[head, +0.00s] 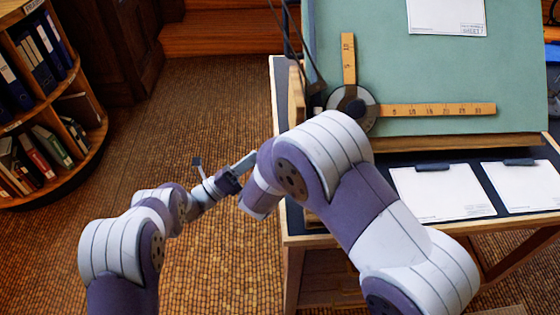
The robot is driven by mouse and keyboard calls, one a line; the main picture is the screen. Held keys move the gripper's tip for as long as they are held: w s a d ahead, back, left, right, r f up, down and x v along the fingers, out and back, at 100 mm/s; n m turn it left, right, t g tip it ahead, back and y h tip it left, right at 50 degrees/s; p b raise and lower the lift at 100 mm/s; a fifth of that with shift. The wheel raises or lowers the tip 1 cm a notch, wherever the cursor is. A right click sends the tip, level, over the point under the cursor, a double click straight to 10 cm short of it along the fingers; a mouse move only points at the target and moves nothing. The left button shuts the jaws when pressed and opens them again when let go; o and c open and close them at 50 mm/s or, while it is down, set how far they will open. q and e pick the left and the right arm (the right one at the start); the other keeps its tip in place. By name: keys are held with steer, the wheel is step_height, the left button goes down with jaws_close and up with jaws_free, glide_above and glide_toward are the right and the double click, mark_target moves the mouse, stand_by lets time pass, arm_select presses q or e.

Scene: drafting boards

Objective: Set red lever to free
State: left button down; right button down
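No red lever can be made out in the head view; the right arm covers part of the board's lower left edge. A drafting machine with a round dark head (362,118) and two yellow rulers (440,110) lies on the green drafting board (450,70). My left gripper (221,161) appears open and empty, with its fingers spread, over the floor left of the desk. My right arm bends across the desk's left front corner, and its gripper is hidden.
White sheets on clipboards (440,192) lie on the desk's front ledge. A curved bookshelf (85,165) with binders stands at the left. Wooden steps (215,38) are at the back. The brown floor (225,100) between shelf and desk is clear.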

arm_select(q)
steer(key=s+f+m+g+h, duration=0.1)
steer(key=s+m+g+h, duration=0.35)
steer(key=s+m, duration=0.25)
arm_select(e)
steer(key=shift+r, duration=0.1)
arm_select(q)
steer(key=shift+g+y, duration=0.25)
steer(key=shift+g, duration=0.1)
steer(key=x, duration=0.9)
steer(key=shift+w+d+r, duration=0.15)
steer(key=shift+w+d, duration=0.05)
